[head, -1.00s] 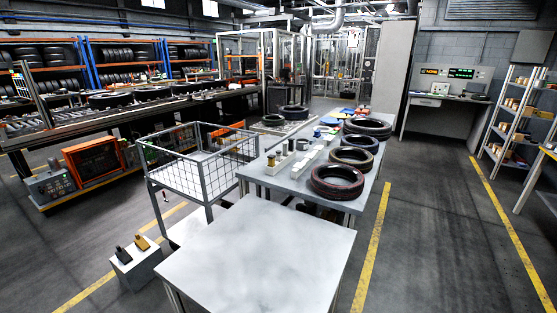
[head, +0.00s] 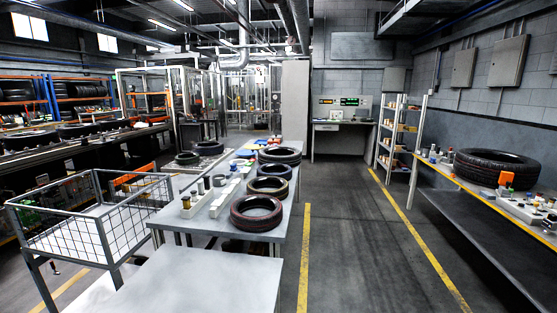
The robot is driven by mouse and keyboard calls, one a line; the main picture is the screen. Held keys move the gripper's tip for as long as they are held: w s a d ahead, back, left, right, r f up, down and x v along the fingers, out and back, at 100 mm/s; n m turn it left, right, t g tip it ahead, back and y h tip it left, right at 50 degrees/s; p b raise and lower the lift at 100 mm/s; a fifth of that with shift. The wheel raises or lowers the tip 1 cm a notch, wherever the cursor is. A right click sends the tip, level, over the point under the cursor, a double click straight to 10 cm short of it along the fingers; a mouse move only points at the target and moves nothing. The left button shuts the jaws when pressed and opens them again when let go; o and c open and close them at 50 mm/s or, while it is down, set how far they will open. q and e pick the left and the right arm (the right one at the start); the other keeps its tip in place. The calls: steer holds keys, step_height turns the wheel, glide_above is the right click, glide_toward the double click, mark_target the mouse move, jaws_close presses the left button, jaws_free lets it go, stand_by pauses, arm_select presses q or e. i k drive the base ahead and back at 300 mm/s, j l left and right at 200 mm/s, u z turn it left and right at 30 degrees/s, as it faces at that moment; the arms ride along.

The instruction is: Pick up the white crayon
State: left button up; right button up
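I cannot make out a white crayon in the head view; at this distance small items are too small to tell apart. Small items, some of them dark and cylindrical, stand around a white holder (head: 225,198) on the long grey table (head: 196,225). Neither of my grippers is in view.
Several tyres (head: 257,213) lie along the long table's right side. A bare grey table (head: 200,280) is in front. A wire cart (head: 75,228) stands at left. The floor (head: 350,240) between the long table and the right bench is clear. White shelves (head: 393,140) stand farther back.

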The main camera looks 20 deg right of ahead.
mark_target(194, 196)
steer(key=l, duration=0.3)
steer(key=l+z, duration=0.75)
steer(key=z, duration=0.15)
steer(key=i+l+z, duration=0.2)
steer(key=z, duration=0.25)
steer(key=i+l+z, duration=0.15)
steer(key=z, duration=0.3)
steer(key=i+l+z, duration=0.1)
steer(key=i, duration=0.15)
steer(key=i+j+u, duration=0.15)
steer(key=i+u, duration=0.25)
steer(key=i, duration=0.15)
steer(key=i+u, duration=0.4)
steer(key=i, duration=0.2)
